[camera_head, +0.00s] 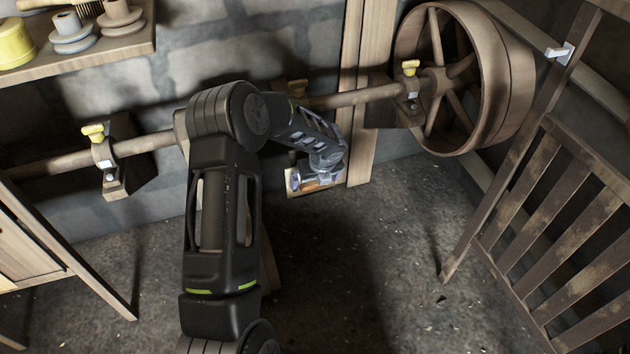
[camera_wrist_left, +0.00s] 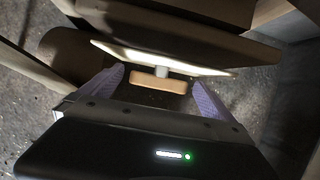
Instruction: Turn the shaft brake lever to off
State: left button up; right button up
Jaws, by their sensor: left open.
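The brake lever shows in the left wrist view as an orange-brown handle (camera_wrist_left: 158,83) on a short pale stem, standing out from a light plate (camera_wrist_left: 115,50). In the head view the plate (camera_head: 336,187) is low on the wall side beside the wooden post, and the handle (camera_head: 311,187) is mostly hidden by my gripper. My left gripper (camera_head: 320,179) is open in front of the plate. Its two purple fingers (camera_wrist_left: 158,98) stand on either side of the handle, with small gaps visible. The lever's off marking cannot be read. My right gripper is not in view.
A long shaft (camera_head: 350,97) runs along the stone wall through bearing blocks with yellow caps (camera_head: 92,132). A large wooden wheel (camera_head: 438,78) is at the right end. A slatted wooden gate (camera_head: 560,235) stands at right. A shelf (camera_head: 75,50) holds pulleys. The floor (camera_head: 370,270) is clear in the middle.

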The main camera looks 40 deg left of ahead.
pick_arm(q)
jog(key=shift+c, duration=0.2)
jog(key=c, duration=1.3)
jog(key=shift+o, duration=0.2)
